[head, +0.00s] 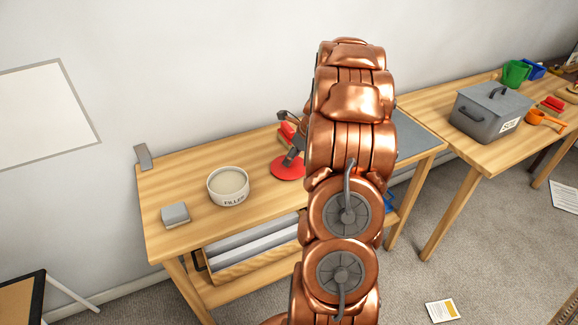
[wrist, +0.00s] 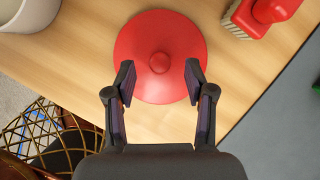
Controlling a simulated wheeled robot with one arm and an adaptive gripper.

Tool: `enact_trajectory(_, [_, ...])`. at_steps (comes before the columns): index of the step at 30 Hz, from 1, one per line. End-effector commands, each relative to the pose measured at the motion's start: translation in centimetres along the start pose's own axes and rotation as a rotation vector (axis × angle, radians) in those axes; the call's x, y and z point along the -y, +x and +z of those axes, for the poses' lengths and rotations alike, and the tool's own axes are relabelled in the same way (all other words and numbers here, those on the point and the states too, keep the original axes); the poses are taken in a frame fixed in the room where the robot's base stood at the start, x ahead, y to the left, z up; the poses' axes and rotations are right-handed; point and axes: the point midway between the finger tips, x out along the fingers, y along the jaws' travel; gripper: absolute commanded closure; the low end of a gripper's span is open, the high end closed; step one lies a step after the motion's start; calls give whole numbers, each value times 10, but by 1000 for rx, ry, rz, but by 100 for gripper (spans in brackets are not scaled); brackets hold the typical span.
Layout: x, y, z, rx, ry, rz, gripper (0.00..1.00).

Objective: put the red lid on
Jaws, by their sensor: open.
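The red lid (wrist: 160,35) is a round disc with a small knob on top, lying flat on the wooden table. It also shows in the head view (head: 287,171), partly hidden by my arm. My gripper (wrist: 160,82) is open over the near part of the lid, its fingers on either side and a little short of the knob; it holds nothing. A round white tub (head: 228,186) marked "FILLER" stands open on the table to the left of the lid, filled with pale stuff. Its edge shows at the top left of the wrist view (wrist: 28,14).
A red brush (wrist: 262,12) lies close to the lid on the right. A grey block (head: 175,214) lies left of the tub. A grey lidded box (head: 490,112) stands on the right-hand table. Bare wood lies between tub and lid.

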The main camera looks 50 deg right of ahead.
Motion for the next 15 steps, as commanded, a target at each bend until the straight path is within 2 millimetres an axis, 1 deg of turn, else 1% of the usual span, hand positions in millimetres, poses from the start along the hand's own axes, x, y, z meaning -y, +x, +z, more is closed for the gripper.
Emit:
enact_trajectory(3, [0, 15, 0, -1, 2, 2, 46])
enact_trajectory(5, [0, 19, 0, -1, 2, 1, 46])
enact_trajectory(12, [0, 21, 0, 0, 1, 0, 46])
enact_trajectory(13, [0, 21, 0, 0, 1, 0, 48])
enact_trajectory(15, [0, 21, 0, 0, 1, 0, 55])
